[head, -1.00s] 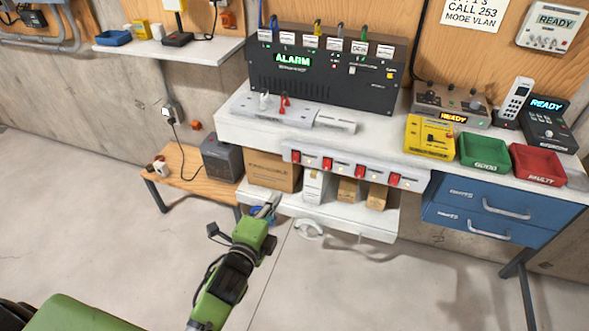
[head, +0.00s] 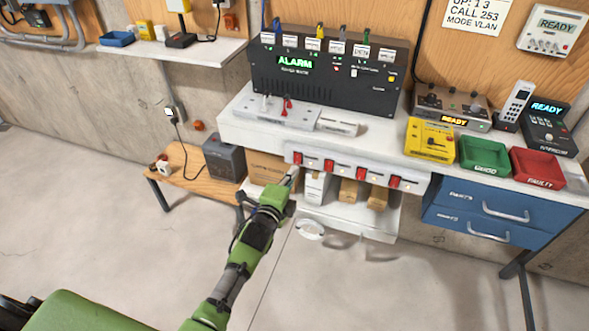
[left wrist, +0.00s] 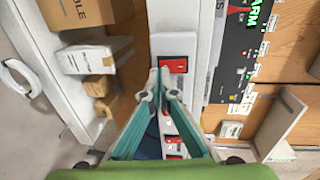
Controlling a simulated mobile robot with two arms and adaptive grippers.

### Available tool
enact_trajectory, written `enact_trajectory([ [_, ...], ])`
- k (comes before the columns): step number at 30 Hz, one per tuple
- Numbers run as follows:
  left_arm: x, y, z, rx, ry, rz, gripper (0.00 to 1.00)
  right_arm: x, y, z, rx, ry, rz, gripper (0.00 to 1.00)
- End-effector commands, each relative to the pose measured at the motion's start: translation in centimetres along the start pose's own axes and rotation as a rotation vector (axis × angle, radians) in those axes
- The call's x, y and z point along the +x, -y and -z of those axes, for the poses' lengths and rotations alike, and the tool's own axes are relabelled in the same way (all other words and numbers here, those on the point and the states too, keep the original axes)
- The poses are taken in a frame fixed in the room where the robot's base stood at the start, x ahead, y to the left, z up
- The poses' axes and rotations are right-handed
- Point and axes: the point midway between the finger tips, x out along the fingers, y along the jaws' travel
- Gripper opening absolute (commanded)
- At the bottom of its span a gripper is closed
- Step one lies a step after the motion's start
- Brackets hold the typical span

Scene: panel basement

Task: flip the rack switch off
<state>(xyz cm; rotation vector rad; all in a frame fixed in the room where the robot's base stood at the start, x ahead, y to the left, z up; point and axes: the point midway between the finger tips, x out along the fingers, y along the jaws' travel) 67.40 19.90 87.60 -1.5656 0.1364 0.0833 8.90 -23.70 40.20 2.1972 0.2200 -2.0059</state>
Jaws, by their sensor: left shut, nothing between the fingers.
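Several red switches sit in a row on the white strip (head: 345,170) along the shelf's front edge; the leftmost is the red switch (head: 297,158). The black rack unit (head: 325,80) with a green ALARM display stands above, on the shelf. My left gripper (head: 291,177) is just below the leftmost switch. In the left wrist view, its closed fingertips (left wrist: 159,76) appear beside that same red switch (left wrist: 173,65), with nothing between them. Whether they touch it I cannot tell. More red switches show behind and between the fingers. My right gripper is not in view.
Below the strip, a lower shelf (head: 345,220) holds cardboard boxes and a white box (head: 316,188). A yellow box (head: 430,139), a green tray (head: 484,155) and a red tray (head: 536,167) stand to the right. The floor in front is clear.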

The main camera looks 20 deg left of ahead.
Motion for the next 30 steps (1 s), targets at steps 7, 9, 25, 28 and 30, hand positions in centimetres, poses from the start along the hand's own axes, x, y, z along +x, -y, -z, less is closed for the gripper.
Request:
enact_trajectory([
  [7,1.6,0.0,0.0,0.000,-0.001,0.001,0.00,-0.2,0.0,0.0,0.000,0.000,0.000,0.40],
  [9,1.7,0.0,0.0,0.000,-0.001,0.000,0.00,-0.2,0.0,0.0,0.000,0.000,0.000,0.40],
  [25,2.3,-1.0,0.0,0.000,0.001,0.056,0.00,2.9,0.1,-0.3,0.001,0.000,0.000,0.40],
  [28,2.3,-0.1,0.0,-0.001,0.001,0.073,0.00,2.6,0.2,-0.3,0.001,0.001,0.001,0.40],
  [30,2.3,-0.1,0.0,-0.001,0.001,0.071,0.00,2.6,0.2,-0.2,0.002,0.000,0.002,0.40],
])
